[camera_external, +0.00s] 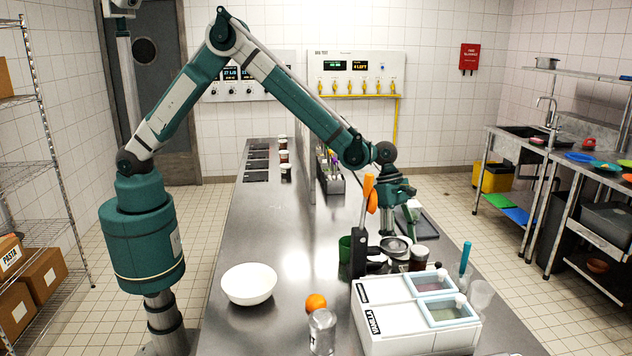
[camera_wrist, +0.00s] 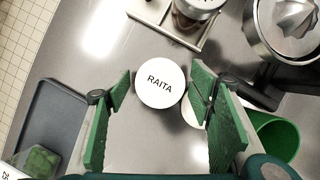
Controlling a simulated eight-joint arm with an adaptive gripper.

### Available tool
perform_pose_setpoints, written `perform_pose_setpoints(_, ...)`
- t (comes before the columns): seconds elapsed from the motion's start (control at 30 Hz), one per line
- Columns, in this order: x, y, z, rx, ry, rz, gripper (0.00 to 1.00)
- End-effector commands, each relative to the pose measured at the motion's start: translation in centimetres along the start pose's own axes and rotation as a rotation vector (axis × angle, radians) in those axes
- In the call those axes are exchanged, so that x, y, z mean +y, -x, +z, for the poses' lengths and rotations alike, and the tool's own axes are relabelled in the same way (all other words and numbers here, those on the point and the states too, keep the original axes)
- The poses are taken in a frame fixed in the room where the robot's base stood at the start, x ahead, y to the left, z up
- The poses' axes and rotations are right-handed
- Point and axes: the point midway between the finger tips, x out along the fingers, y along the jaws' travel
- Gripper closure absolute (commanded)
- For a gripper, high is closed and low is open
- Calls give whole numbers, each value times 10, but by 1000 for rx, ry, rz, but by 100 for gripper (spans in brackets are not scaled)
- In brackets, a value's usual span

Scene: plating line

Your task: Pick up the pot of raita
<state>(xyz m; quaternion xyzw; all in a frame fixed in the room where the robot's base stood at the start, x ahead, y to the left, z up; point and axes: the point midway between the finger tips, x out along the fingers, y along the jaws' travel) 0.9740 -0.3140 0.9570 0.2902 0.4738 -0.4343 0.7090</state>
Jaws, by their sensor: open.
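The pot of raita (camera_wrist: 160,84) shows in the wrist view as a round white lid with black RAITA lettering, near the middle of the picture. My gripper (camera_wrist: 161,92) is open, with one green-padded finger on each side of the lid in that view. A gap shows left of the lid; the right finger looks close to it, and I cannot tell whether it touches. The lid hides the pot's body. In the external view my gripper (camera_external: 396,212) points down over the far part of the counter, and I cannot make out the pot there.
A metal juicer (camera_wrist: 292,28) stands at the upper right in the wrist view, with a green cup (camera_wrist: 275,136) below it. A dark tray (camera_wrist: 50,122) lies at the left. Externally, a white bowl (camera_external: 249,284) and a white two-bin container (camera_external: 400,318) stand nearer on the counter.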

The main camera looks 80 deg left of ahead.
Motion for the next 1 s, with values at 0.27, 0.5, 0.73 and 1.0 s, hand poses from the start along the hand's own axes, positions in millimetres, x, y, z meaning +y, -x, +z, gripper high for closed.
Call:
perform_pose_setpoints(0.27,0,-8,0,0,0,0,47)
perform_pose_setpoints(0.5,0,-8,0,0,-1,0,47)
perform_pose_setpoints(0.73,0,-8,0,0,-1,0,51)
perform_pose_setpoints(1.0,0,-8,0,0,-1,0,74)
